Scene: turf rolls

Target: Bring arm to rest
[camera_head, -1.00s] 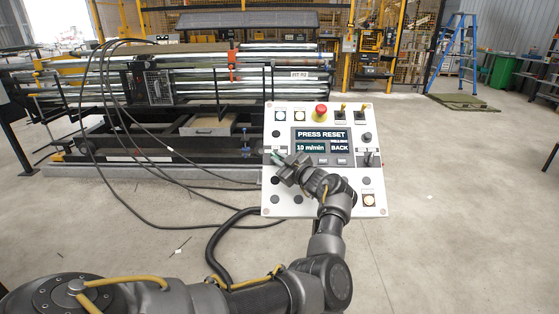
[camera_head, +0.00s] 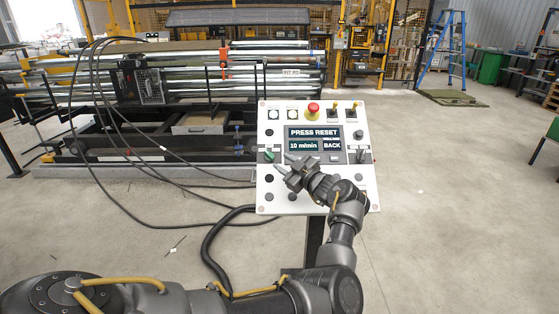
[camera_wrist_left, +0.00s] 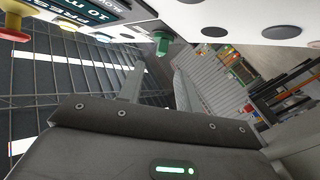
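The white control panel (camera_head: 269,199) stands on a dark post in the head view. Its screen (camera_head: 315,138) reads "PRESS RESET", "10 m/min" and "BACK". My left gripper (camera_head: 282,164) is in front of the panel's lower left part, its two fingers apart and nothing between them. A green switch (camera_head: 268,155) shows on the panel just left of the fingertips. In the left wrist view the same green switch (camera_wrist_left: 162,42) appears beyond the open fingers (camera_wrist_left: 158,88), apart from them. My right gripper is in neither view.
A red emergency button (camera_head: 313,109) sits at the panel's top. Black cables (camera_head: 105,125) hang left of the panel. The roller machine (camera_head: 195,75) stands behind. A blue ladder (camera_head: 441,55) is at the far right.

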